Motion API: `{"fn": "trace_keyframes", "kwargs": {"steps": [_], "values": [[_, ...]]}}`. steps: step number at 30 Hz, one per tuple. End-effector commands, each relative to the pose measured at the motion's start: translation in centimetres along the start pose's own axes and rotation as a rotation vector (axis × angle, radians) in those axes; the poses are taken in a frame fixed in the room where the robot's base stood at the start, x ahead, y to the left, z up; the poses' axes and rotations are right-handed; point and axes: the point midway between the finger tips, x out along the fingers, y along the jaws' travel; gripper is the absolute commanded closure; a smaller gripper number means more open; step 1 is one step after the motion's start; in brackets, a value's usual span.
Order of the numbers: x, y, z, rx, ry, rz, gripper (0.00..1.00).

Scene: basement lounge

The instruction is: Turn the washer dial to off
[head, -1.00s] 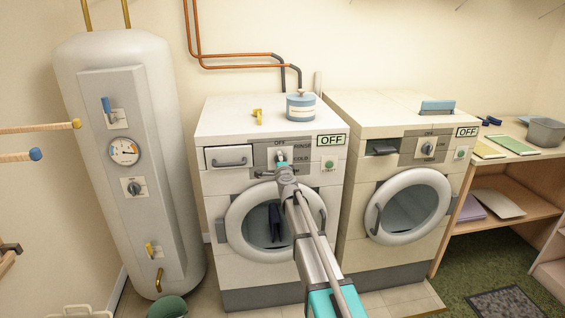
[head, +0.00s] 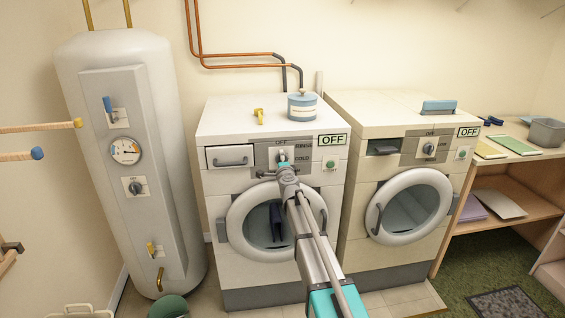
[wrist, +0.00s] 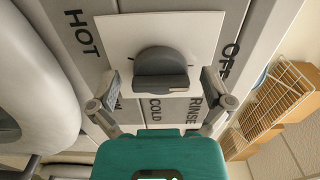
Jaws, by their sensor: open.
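The washer (head: 225,183) is the white front-loader on the left. Its dial is a round grey knob with a raised grip bar on a white plate; it shows small in the head view (head: 282,155) and large in the wrist view (wrist: 160,70). HOT, OFF, RINSE and COLD are printed around it; another label is partly hidden. The bar lies sideways in the wrist view; which end is the pointer I cannot tell. The washer's display (head: 332,139) reads OFF. My gripper (wrist: 161,84) is open, one finger on each side of the knob, with gaps showing.
A green start button (head: 330,164) is right of the dial. A blue-white canister (head: 302,106) and a small yellow item (head: 258,116) stand on top. A similar machine (head: 365,140) with its own dial is at right. A white tank (head: 120,200) stands left.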

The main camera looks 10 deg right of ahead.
Motion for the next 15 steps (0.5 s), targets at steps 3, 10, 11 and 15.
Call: {"fn": "trace_keyframes", "kwargs": {"steps": [3,10,11,15], "values": [[-1.0,0.0,0.0,0.000,0.000,0.000,0.00],[-4.0,0.0,0.0,0.000,0.000,0.000,0.00],[-4.5,0.0,0.0,0.000,0.000,0.000,0.00],[-6.8,0.0,0.0,0.001,0.000,0.000,0.00]]}}
